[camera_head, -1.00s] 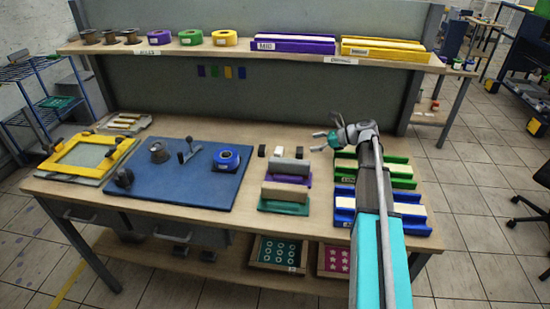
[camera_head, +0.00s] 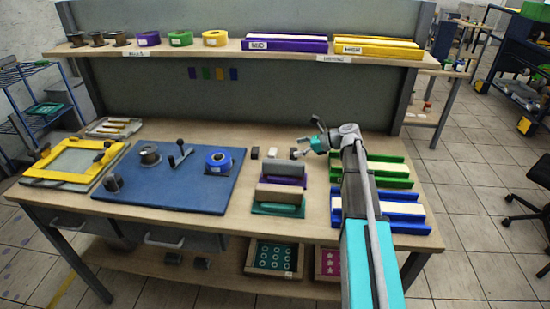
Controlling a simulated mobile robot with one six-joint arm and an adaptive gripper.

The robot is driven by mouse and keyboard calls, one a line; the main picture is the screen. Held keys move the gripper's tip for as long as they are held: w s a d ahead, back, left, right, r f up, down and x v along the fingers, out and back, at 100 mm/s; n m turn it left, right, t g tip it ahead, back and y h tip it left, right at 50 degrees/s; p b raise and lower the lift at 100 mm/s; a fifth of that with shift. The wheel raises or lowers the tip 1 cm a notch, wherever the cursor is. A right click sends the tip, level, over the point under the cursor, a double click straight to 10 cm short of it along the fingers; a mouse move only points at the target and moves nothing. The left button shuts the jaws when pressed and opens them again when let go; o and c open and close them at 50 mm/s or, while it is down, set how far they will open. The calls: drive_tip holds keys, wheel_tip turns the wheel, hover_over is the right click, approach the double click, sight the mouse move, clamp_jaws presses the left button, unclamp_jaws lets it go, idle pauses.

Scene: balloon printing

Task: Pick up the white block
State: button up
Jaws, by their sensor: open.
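My gripper (camera_head: 302,142) is open and empty. It is to the right of the white block and appears just above the right dark block, pointing left. Its exact height over the table is hard to tell.
A purple holder (camera_head: 288,181) and green holder (camera_head: 278,210) with long blocks stand in front of the row. Green (camera_head: 386,182) and blue (camera_head: 400,226) trays stand right, beside my arm. A shelf (camera_head: 225,50) spans the back.

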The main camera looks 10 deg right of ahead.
sight(274, 153)
drive_tip(key=shift+b+x, duration=0.7)
drive_tip(key=shift+x, duration=1.8)
drive_tip(key=shift+f, duration=0.1)
drive_tip(key=b+x, duration=0.1)
drive_tip(key=x, duration=0.1)
drive_tip(key=b+x, duration=0.1)
drive_tip(key=x, duration=0.1)
drive_tip(key=shift+f, duration=0.3)
drive_tip(key=shift+a, duration=0.4)
drive_tip(key=shift+c, duration=0.3)
drive_tip(key=c, duration=0.9)
drive_tip(key=shift+w+r, duration=0.1)
drive_tip(key=shift+r, duration=0.05)
